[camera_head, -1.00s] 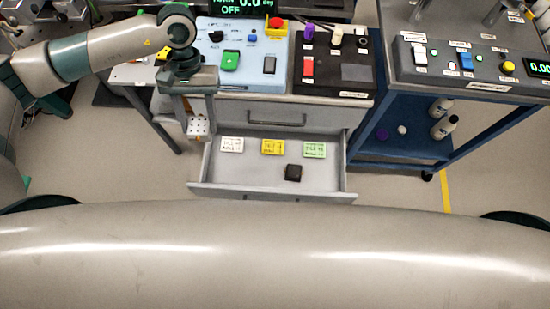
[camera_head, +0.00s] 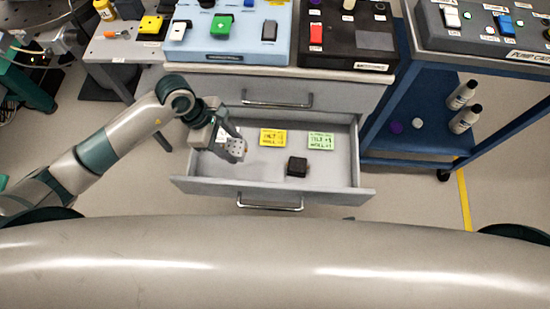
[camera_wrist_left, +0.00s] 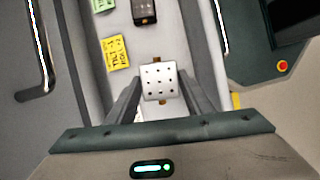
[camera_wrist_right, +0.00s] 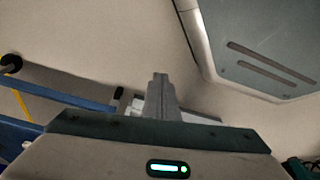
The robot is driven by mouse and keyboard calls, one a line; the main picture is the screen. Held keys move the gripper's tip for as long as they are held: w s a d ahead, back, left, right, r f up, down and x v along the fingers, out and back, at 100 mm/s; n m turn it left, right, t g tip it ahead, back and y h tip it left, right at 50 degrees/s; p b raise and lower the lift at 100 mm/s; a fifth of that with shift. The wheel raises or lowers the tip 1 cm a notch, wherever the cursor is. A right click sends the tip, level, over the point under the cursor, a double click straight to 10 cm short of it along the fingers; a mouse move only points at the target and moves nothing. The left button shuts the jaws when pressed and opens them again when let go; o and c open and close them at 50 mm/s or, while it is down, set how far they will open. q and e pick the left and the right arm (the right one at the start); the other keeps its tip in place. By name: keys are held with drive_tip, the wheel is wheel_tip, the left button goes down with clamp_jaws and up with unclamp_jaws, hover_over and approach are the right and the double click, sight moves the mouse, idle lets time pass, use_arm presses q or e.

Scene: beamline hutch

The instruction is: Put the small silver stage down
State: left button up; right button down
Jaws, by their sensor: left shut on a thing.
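The small silver stage (camera_head: 237,149) is a small plate with a grid of dark holes. It also shows in the left wrist view (camera_wrist_left: 159,80), between the two fingers. My left gripper (camera_head: 230,142) is shut on it and holds it over the left part of the open drawer (camera_head: 265,189). I cannot tell its exact height above the drawer floor. The drawer holds a yellow label (camera_head: 272,138), a green label (camera_head: 321,141) and a white label, now mostly hidden behind my left gripper. My right gripper (camera_wrist_right: 162,88) shows only in its wrist view, with its fingers together and empty.
A dark block (camera_head: 297,166) sits in the drawer, right of the stage. A blue control box (camera_head: 228,35) and a black control box (camera_head: 345,38) stand on the cabinet above. A blue cart (camera_head: 410,150) stands at the right. The drawer's front left floor is clear.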

use_arm(q)
drive_tip(key=shift+f+n, duration=0.6)
drive_tip(key=shift+f, duration=0.1)
drive_tip(key=shift+f, duration=0.1)
hover_over(243, 166)
drive_tip(key=a, duration=0.2)
drive_tip(key=shift+d+f, duration=0.15)
drive_tip(key=shift+f, duration=2.9)
drive_tip(key=shift+f, duration=1.9)
drive_tip(key=shift+f, duration=0.1)
drive_tip(key=o, duration=1.3)
drive_tip(key=shift+c, duration=0.2)
